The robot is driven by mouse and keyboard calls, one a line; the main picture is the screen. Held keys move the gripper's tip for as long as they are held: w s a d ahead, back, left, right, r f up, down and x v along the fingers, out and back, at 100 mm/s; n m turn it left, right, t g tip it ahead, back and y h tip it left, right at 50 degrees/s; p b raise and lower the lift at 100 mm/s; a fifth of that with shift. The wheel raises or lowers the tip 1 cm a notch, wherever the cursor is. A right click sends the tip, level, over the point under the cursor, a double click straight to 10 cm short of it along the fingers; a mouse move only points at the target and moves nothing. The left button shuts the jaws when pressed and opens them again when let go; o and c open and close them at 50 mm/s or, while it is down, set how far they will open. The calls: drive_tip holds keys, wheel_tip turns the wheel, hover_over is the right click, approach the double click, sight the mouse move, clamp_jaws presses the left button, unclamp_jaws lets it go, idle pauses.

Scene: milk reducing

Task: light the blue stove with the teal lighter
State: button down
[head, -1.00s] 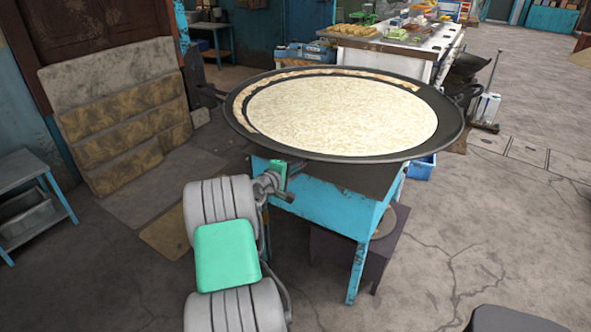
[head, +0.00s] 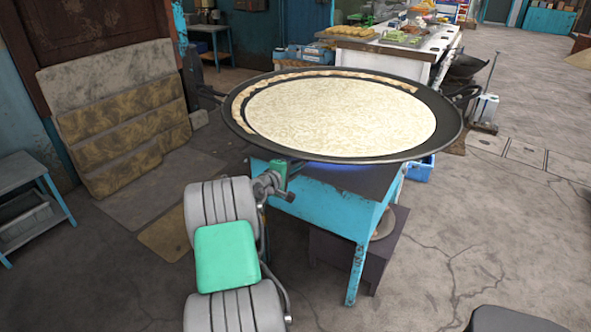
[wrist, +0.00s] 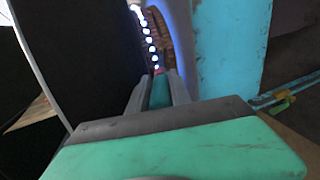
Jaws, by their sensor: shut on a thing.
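The blue stove (head: 325,208) stands in the middle with a wide black pan (head: 345,150) of milk on top. A blue glow shows under the pan in the head view, and a row of bluish-white flames (wrist: 150,40) shows in the wrist view. My gripper (head: 272,182) is at the stove's upper left corner, just below the pan's rim. It is shut on the teal lighter (wrist: 160,90), which points toward the flames. The lighter's tip looks reddish in the wrist view. In the head view the lighter is mostly hidden by my wrist and the pan.
The pan's rim (head: 240,120) overhangs close above my gripper. A stove leg (head: 356,275) is at the front, with a dark box (head: 325,255) under the stove. A small metal table (head: 25,190) stands at the left. The floor at right is open.

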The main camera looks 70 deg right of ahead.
drive_tip(key=shift+r, duration=0.1)
drive_tip(key=w+a, duration=0.1)
drive_tip(key=a, duration=0.8)
drive_tip(key=shift+w+a+p, duration=0.3)
drive_tip(key=shift+a+p, duration=0.1)
drive_tip(key=shift+p, duration=0.05)
drive_tip(key=w+a+p, duration=0.2)
drive_tip(key=w+a, duration=0.1)
drive_tip(key=a, duration=1.8)
drive_tip(key=shift+w+a, duration=0.2)
drive_tip(key=shift+a, duration=0.15)
